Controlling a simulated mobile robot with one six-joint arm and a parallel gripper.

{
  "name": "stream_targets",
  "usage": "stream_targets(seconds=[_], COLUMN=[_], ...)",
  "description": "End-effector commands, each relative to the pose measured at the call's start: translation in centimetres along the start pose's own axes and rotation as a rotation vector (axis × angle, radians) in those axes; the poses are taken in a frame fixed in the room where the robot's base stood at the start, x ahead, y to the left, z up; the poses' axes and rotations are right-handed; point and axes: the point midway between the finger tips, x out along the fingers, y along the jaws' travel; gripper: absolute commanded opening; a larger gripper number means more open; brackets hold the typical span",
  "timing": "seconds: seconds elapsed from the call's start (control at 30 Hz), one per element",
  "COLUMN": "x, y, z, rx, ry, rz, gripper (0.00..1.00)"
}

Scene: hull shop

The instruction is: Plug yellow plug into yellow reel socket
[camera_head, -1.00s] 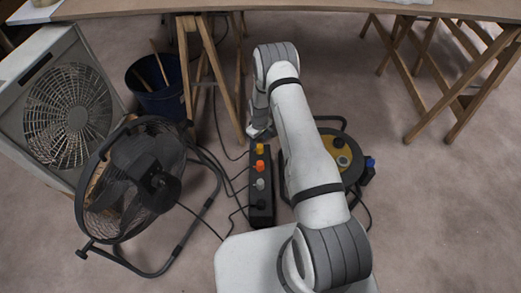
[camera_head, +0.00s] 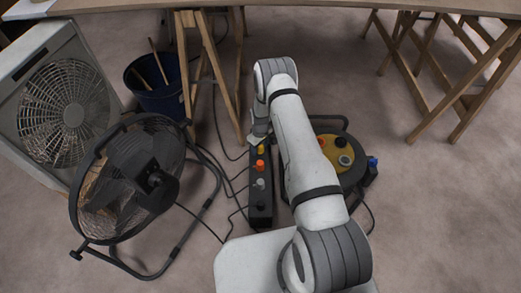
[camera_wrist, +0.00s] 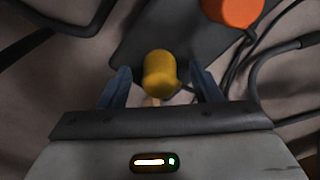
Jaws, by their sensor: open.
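The yellow plug (camera_head: 261,149) stands at the far end of a black power strip (camera_head: 261,204) on the floor. In the wrist view the yellow plug (camera_wrist: 160,74) lies between the two blue fingers of my open gripper (camera_wrist: 164,88), with a gap on each side. In the head view my gripper (camera_head: 257,138) is at the strip's far end, partly hidden by my arm. The cable reel (camera_head: 351,179) with a yellow face is right of the strip, partly behind my arm. A grey socket cover (camera_head: 345,160) shows on it; I cannot tell which socket is yellow.
An orange plug (camera_head: 260,166) and a grey plug (camera_head: 260,184) sit along the strip. A blue plug (camera_head: 373,163) is at the reel's right side. Black cables, a floor fan (camera_head: 131,179), a box fan (camera_head: 66,107), a bucket (camera_head: 160,88) and trestles (camera_head: 213,75) stand around.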

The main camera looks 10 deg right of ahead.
Motion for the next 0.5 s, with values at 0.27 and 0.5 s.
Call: stream_targets(seconds=[0.27,0.5], x=[-0.04,-0.05], y=[0.01,0.02], z=[0.03,0.04], rx=[0.0,0.0], ry=[0.0,0.0], rz=[0.0,0.0], gripper=[0.49,0.29])
